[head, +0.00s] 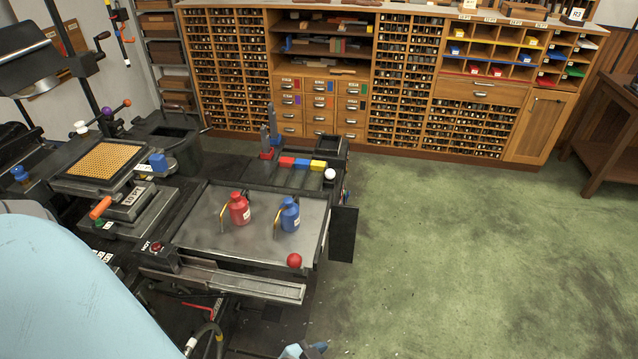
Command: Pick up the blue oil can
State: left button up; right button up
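The blue oil can (289,215) stands upright on the grey metal tray of the machine, with a white label on its front and a brass-coloured handle or lever on its left side. A red oil can (239,209) of like shape stands just left of it, with a gap between them. Neither gripper's fingers show in the head view. A large light blue part of my own body covers the lower left, and a small blue and dark part shows at the bottom edge, too cut off to identify.
The tray (240,246) has a raised rim. A red ball knob (294,260) stands at its front right, and a dark panel (342,234) hangs at its right. A row of coloured blocks (302,163) lies behind. The green floor (480,250) at right is clear. Wooden type cabinets (320,110) line the back.

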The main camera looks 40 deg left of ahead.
aim_at(288, 214)
jog(key=i, duration=1.7)
jog(key=i+u, duration=0.1)
jog(key=i, duration=0.4)
jog(key=i+l+u, duration=0.15)
jog(key=i, duration=0.35)
jog(key=i+l+u, duration=0.1)
jog(key=i, duration=0.4)
jog(key=u, duration=1.8)
